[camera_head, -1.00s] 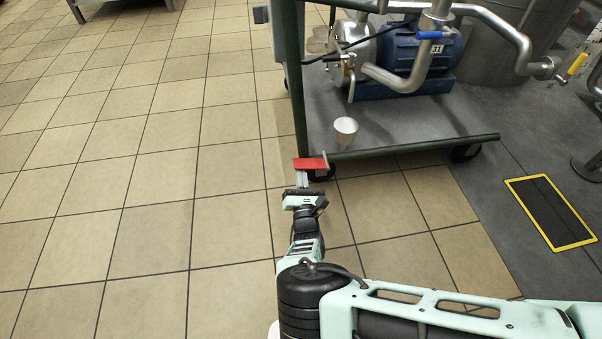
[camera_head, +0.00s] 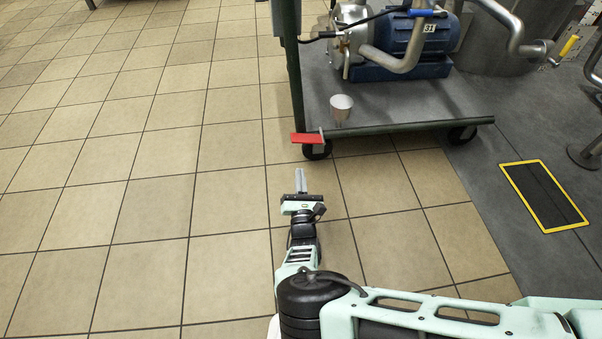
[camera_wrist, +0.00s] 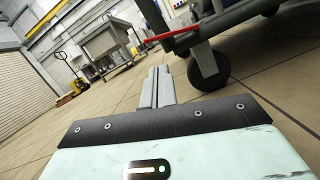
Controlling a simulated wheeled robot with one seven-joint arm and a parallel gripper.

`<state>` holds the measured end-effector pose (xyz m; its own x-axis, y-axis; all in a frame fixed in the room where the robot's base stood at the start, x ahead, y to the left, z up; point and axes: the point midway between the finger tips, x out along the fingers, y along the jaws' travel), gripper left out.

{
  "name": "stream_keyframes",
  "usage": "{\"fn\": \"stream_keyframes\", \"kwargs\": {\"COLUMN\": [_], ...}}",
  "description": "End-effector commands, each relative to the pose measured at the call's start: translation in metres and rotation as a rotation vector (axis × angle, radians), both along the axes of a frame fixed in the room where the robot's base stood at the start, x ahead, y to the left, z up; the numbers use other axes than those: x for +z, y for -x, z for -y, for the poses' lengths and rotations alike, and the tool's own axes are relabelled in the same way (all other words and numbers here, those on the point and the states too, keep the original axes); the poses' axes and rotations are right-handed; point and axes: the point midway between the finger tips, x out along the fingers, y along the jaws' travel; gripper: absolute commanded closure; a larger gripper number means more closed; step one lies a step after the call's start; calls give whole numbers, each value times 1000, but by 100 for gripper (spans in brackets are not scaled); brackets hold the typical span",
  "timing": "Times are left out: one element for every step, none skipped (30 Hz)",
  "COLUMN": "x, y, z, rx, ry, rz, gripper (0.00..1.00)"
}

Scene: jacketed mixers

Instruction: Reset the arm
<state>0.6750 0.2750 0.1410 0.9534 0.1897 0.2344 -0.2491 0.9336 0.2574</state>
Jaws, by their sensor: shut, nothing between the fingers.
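My gripper (camera_head: 300,180) is in the lower middle of the head view, stretched out low over the tiled floor. Its fingers are together and empty. It also shows in the wrist view (camera_wrist: 158,85), with the fingers closed side by side. A red pedal or flap (camera_head: 306,138) at the near left corner of the wheeled cart lies beyond the fingertips, with a gap between them. The red part shows as a thin red bar in the wrist view (camera_wrist: 172,35).
The cart (camera_head: 420,125) bears a blue pump (camera_head: 405,40), steel pipes and a white cup (camera_head: 341,105). A caster (camera_wrist: 208,66) stands close beyond my gripper. A yellow-framed floor grate (camera_head: 543,194) lies at the right. The tiled floor at the left is clear.

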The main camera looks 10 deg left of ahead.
Motion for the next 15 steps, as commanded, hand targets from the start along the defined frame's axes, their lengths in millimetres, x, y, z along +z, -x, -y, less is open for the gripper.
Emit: {"fn": "stream_keyframes", "kwargs": {"x": [0, 0, 0, 0, 0, 0, 1, 3, 7, 12, 18, 28, 37, 46, 58], "y": [0, 0, 0, 0, 0, 0, 0, -2, -4, -7, -11, -17, -22, -27, -32], "z": [0, 0, 0, 0, 0, 0, 0, 1, 4, 8, 13, 22, 31, 40, 56], "rx": [0, 0, 0, 0, 0, 0, -2, -9, -29, -51, -82, -134, -183, -237, -317], "ry": [0, 0, 0, 0, 0, 0, -2, -5, -13, -23, -38, -62, -86, -111, -149], "rz": [0, 0, 0, 0, 0, 0, 0, -2, -5, -10, -17, -28, -41, -55, -79], "gripper": [100, 100, 100, 100, 100, 100, 100, 100, 100, 100, 100, 100, 100, 100, 100]}}
